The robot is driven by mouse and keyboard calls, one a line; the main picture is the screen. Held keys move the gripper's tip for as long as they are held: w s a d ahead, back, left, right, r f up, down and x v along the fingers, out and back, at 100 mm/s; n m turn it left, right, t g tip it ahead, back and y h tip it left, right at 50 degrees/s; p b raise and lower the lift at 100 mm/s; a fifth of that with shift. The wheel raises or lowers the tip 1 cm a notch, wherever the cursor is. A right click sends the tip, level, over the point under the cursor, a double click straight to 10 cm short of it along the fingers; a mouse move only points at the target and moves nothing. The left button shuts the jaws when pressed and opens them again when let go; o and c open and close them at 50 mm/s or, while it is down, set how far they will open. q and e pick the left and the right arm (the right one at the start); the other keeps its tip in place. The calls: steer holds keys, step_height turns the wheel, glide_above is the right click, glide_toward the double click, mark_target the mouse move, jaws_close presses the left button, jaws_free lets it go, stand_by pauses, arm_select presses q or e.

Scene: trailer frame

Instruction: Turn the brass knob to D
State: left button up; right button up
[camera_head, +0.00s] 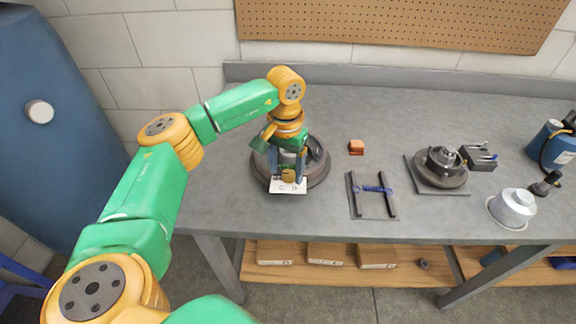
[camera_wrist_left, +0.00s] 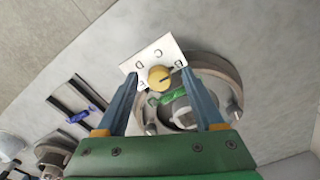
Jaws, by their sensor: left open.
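The brass knob (camera_head: 288,176) sits on a white lettered plate (camera_head: 288,187) at the front of a round dark drum (camera_head: 320,165) on the bench. In the left wrist view the knob (camera_wrist_left: 160,77) is round and yellow, with a dark mark pointing right. My right gripper is not in view.
Right of the drum are a small orange block (camera_head: 356,147), a black frame with a blue spring (camera_head: 372,189), a round hub on a plate (camera_head: 441,168) and a silver cup (camera_head: 513,206). A pegboard (camera_head: 400,22) hangs behind. The bench front has bare room.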

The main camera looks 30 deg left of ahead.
arm_select(q)
steer(key=shift+w+f, duration=0.15)
steer(key=shift+f, duration=0.25)
steer(key=shift+w+f, duration=0.2)
steer(key=shift+w, duration=0.2)
steer(key=shift+s+r, duration=0.1)
steer(key=shift+s, duration=0.05)
jaws_close()
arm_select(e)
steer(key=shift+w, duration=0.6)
